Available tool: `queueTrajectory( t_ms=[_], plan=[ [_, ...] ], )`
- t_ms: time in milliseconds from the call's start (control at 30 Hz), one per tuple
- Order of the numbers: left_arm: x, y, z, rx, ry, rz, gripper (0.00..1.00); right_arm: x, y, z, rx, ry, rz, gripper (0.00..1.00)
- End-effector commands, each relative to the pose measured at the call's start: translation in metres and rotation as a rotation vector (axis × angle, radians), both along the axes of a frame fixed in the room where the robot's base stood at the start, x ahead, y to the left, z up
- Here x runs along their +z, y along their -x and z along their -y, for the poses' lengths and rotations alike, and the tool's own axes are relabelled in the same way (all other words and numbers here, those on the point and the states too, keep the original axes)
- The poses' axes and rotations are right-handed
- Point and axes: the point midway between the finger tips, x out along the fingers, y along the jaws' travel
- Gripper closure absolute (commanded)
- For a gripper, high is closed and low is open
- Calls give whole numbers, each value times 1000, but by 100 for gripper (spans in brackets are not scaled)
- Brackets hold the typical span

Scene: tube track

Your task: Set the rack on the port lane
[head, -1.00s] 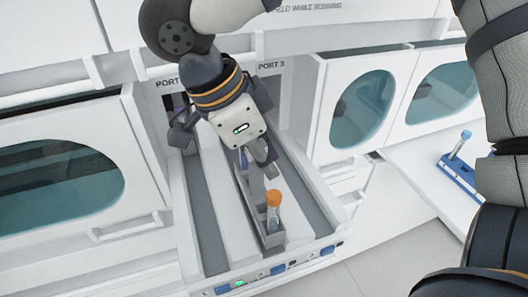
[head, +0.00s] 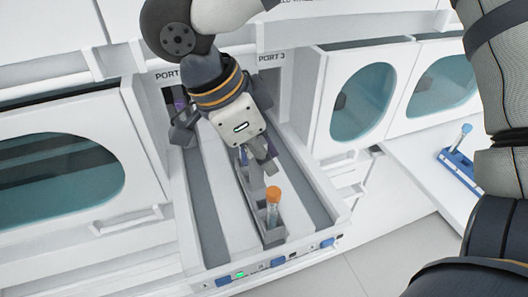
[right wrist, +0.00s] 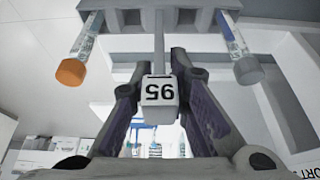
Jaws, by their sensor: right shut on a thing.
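My right gripper (head: 257,158) is shut on the grey rack (head: 273,236) by its upright handle. In the right wrist view the handle's white block (right wrist: 159,94), marked 95, is between the fingers. The rack shows beyond it (right wrist: 150,17), with an orange-capped tube (right wrist: 71,71) and a grey-capped tube (right wrist: 247,70). In the head view the orange-capped tube (head: 273,207) stands upright at the rack's near end. The rack lines up lengthwise with the white and grey lanes (head: 222,190) of the pulled-out port tray. I cannot tell whether its underside touches the lane. My left gripper is not in view.
The tray's front edge (head: 262,266) carries a green light and blue parts. The port openings are behind my gripper, one labelled PORT 3 (head: 271,57). Windowed white doors (head: 60,175) flank the tray. A blue rack (head: 461,170) with a blue-capped tube sits on the right bench.

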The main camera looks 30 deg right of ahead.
Motion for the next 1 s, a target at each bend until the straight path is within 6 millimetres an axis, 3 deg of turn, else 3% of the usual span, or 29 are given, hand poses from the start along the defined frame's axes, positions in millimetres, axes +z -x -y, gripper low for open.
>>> queueTrajectory(
  t_ms=[400,433,500,1000],
  plan=[
    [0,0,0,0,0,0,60,-6,0,0,0,0,0,100],
    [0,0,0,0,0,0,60,-6,0,0,0,0,0,77],
    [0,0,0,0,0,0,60,-6,0,0,0,0,0,61],
    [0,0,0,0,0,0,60,-6,0,0,0,0,-1,60]
  ],
)
